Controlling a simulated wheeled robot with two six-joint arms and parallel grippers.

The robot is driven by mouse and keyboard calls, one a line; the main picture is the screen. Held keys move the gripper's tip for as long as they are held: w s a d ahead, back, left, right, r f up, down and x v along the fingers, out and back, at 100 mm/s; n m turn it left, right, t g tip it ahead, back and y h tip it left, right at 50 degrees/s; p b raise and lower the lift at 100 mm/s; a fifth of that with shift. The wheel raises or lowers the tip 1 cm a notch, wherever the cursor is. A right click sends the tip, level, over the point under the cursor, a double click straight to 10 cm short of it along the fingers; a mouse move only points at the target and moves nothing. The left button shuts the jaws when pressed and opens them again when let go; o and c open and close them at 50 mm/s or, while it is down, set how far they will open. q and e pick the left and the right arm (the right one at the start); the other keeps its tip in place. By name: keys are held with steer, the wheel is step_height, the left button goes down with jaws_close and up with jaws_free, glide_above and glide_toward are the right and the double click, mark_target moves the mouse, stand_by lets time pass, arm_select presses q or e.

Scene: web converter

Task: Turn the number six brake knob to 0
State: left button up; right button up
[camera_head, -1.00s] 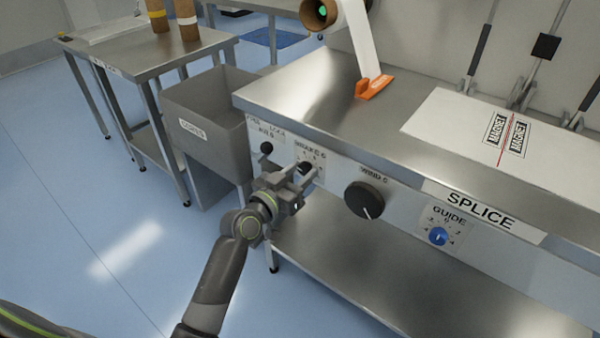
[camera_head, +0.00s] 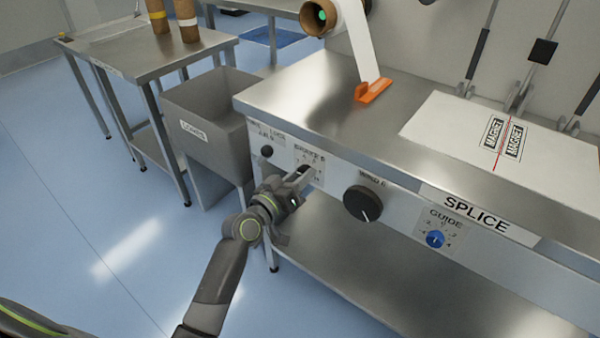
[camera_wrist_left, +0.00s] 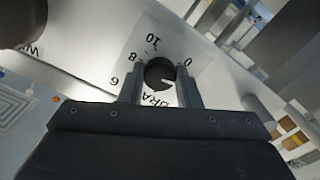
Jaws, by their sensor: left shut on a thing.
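The brake knob is a small dark round knob on a white dial plate (camera_head: 318,160) labelled like "BRAKE 6" on the front panel. My left gripper (camera_head: 306,172) covers most of the knob in the head view. In the left wrist view the knob (camera_wrist_left: 158,72) sits between the two fingers of my left gripper (camera_wrist_left: 160,84), which is shut on it. A white pointer on the knob points to the lower right there. My right gripper is not in view.
A small black knob (camera_head: 267,151) is left of the dial. A large black wind knob (camera_head: 362,203) and a blue guide knob (camera_head: 436,239) are to its right. The steel table (camera_head: 300,92) overhangs the panel; a grey bin (camera_head: 207,112) stands at left.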

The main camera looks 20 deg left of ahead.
arm_select(q)
steer(key=shift+r+n, duration=0.1)
steer(key=shift+n, duration=0.4)
steer(key=n+p, duration=0.2)
steer(key=n, duration=0.3)
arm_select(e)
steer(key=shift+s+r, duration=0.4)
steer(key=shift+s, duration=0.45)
arm_select(q)
steer(key=shift+n, duration=0.3)
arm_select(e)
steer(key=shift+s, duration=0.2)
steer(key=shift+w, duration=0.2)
arm_select(q)
steer(key=o, duration=1)
steer(key=shift+b+v, duration=0.9)
steer(key=shift+v, duration=7.9)
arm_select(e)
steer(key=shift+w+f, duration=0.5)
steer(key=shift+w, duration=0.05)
